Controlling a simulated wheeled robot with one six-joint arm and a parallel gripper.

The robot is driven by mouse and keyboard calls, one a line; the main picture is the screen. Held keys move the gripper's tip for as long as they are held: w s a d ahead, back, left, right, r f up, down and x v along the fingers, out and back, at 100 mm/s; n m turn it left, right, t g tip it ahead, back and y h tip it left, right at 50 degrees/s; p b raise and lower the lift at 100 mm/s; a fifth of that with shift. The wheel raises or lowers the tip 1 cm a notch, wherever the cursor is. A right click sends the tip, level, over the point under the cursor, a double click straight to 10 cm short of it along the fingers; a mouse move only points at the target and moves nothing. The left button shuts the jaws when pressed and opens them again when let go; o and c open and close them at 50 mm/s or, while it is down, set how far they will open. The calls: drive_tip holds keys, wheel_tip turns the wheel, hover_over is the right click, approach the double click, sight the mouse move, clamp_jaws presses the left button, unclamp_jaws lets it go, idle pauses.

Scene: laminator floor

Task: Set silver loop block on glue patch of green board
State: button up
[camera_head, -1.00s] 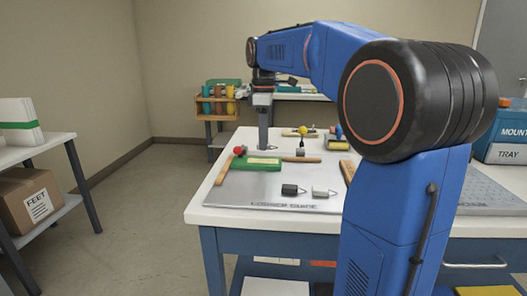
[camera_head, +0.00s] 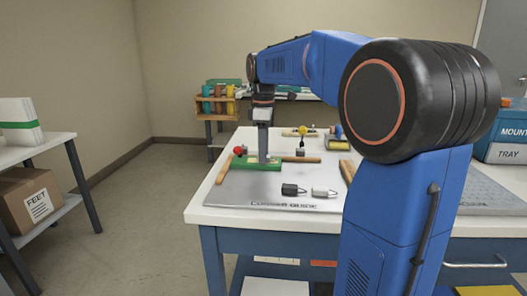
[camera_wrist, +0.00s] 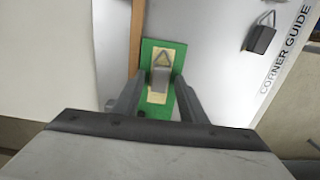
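The green board (camera_head: 246,164) lies at the back left of the metal plate. In the wrist view the board (camera_wrist: 149,48) carries a pale yellow glue patch (camera_wrist: 157,97). A silver-grey block with a wire loop (camera_wrist: 160,79) is on the patch, with patch showing around it. My gripper (camera_wrist: 160,82) is low over the board, one finger on each side of the block, with gaps between fingers and block. In the head view my gripper (camera_head: 263,160) hides most of the patch and the block.
A dark loop block (camera_head: 291,189) and a lighter silver loop block (camera_head: 322,192) lie on the metal plate (camera_head: 250,189), nearer the front. A wooden strip (camera_head: 224,169) runs along the left of the board. A red ball (camera_head: 239,150) is behind it. The plate's front left is clear.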

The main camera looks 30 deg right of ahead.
drive_tip(key=shift+r, duration=0.15)
wheel_tip(320, 180, up, 12)
idle(0.5)
idle(0.5)
